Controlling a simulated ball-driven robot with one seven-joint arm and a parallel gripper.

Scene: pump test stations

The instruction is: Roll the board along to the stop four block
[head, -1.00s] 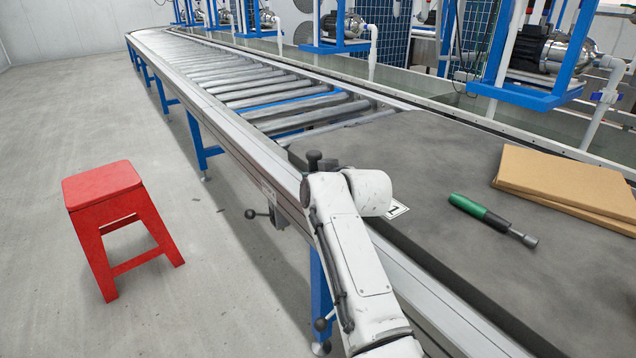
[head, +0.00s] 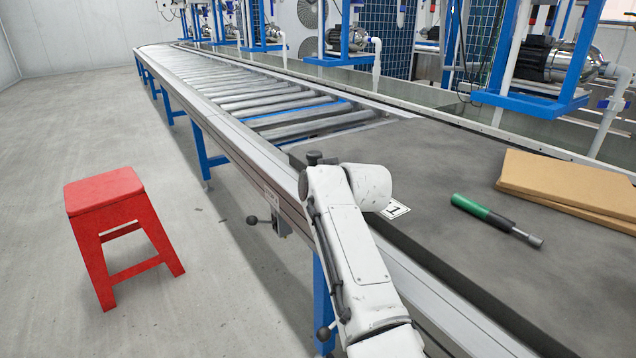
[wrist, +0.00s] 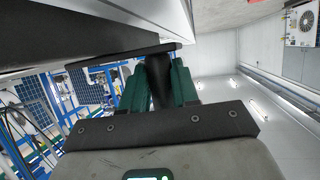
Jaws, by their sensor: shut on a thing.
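The board (head: 400,160) is a wide dark grey slab on the roller conveyor, in the right half of the head view. My gripper (wrist: 165,72) shows in the wrist view, its green-padded fingers shut on a black upright handle (wrist: 159,88). A dark plate edge lies just past the fingertips. In the head view my arm hides the gripper and the handle. A white tag marked 1 (head: 396,209) shows beside my arm at the board's near edge. I cannot make out a stop four block.
A green-handled tool (head: 495,218) and brown cardboard sheets (head: 570,188) lie on the board. Bare rollers (head: 250,100) run away to the upper left. Blue pump stands (head: 540,75) line the far side. A red stool (head: 105,190) stands on the open floor at left.

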